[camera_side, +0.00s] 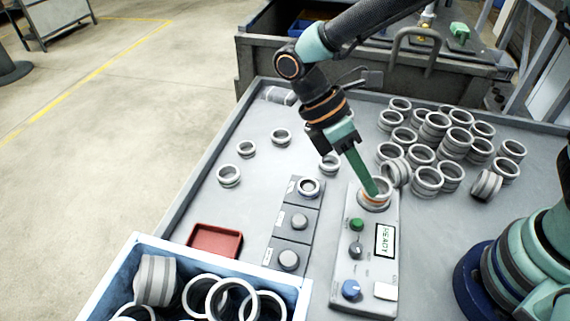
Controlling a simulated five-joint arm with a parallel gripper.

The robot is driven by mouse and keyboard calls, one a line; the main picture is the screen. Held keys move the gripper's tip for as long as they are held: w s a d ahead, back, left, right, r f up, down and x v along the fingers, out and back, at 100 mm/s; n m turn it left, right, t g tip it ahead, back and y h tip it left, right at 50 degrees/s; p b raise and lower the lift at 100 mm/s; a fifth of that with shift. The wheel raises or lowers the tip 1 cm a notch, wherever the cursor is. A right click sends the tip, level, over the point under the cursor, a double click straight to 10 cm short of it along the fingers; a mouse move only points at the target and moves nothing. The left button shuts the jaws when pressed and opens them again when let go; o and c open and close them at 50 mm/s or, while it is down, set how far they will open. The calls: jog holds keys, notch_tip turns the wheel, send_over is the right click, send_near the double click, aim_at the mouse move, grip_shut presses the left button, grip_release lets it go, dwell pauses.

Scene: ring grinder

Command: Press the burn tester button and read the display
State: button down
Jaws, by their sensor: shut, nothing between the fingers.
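The burn tester (373,265) is a light grey panel on the table right of centre. Its display (384,240) shows sideways text that looks like READY. A green button (357,224), a dark knob (355,250), a blue knob (351,290) and a pale square (385,291) sit on the panel; I cannot tell for sure which is the test button. A ring (366,204) with an orange band below it sits at the tester's far end. My gripper (375,193) is shut and empty, its green fingers pointing down at this ring. I cannot tell whether they touch it.
Many grey rings (459,140) crowd the right rear. Several loose rings (281,137) lie at the left rear. A grey three-station block (290,225), a red tray (214,241) and a blue-edged bin (147,241) of rings lie left of the tester.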

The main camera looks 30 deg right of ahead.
aim_at(353, 221)
jog(key=shift+f, duration=3.65)
jog(key=shift+f, duration=0.1)
jog(key=shift+a+f, duration=0.1)
jog(key=shift+f, duration=0.2)
